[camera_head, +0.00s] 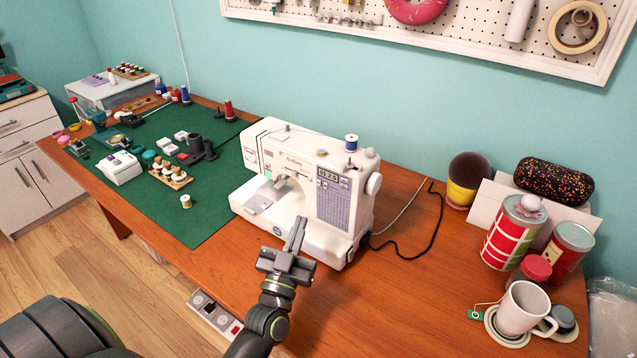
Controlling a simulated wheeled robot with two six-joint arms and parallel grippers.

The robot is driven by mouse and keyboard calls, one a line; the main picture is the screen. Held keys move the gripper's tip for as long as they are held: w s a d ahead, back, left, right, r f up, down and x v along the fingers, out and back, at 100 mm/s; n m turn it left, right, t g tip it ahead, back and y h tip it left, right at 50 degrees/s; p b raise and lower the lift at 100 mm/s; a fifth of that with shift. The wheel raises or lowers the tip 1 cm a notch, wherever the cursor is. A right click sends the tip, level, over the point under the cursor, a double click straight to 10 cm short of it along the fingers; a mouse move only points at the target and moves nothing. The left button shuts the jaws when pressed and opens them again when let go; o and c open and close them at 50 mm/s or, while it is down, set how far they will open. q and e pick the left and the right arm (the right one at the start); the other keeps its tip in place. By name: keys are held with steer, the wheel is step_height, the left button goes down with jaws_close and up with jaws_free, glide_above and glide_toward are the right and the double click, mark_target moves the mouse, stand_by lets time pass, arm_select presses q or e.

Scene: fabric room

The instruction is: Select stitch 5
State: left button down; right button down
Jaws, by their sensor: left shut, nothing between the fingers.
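A white sewing machine (285,205) stands on the wooden table, partly over the edge of a green mat. On its right upright are a small dark display (329,175) and a printed stitch chart (333,205). The display's digits are too small to read surely. My left gripper (298,222) is shut and empty, its fingers pointing up in front of the machine's lower front. I cannot tell if the fingertips touch the machine. My right gripper is not in view.
The green mat (215,215) holds spools and small sewing items at left. A black cable (435,225) lies right of the machine. Tins (513,232), a white mug (523,308) and a patterned case (553,180) crowd the right end. The tabletop between is mostly clear.

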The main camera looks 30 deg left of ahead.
mark_target(319, 183)
arm_select(q)
steer(key=shift+s+a+r+n+y, duration=0.15)
steer(key=shift+a+r+n+y, duration=0.25)
steer(key=shift+n+y, duration=0.5)
steer(key=shift+s+a+r+n+y, duration=0.1)
steer(key=shift+a+r+n+y, duration=0.3)
steer(key=shift+y, duration=0.9)
steer(key=shift+s+a+r+n+y, duration=0.15)
steer(key=shift+a+n+y, duration=0.55)
steer(key=shift+y, duration=0.4)
steer(key=shift+d, duration=0.1)
steer(key=w+b, duration=0.1)
steer(key=w, duration=0.7)
steer(key=shift+w+d+b, duration=0.35)
steer(key=shift+w, duration=0.05)
steer(key=shift+w, duration=0.4)
steer(key=shift+w+d+r, duration=0.1)
steer(key=shift+w+r, duration=0.15)
steer(key=shift+w, duration=0.15)
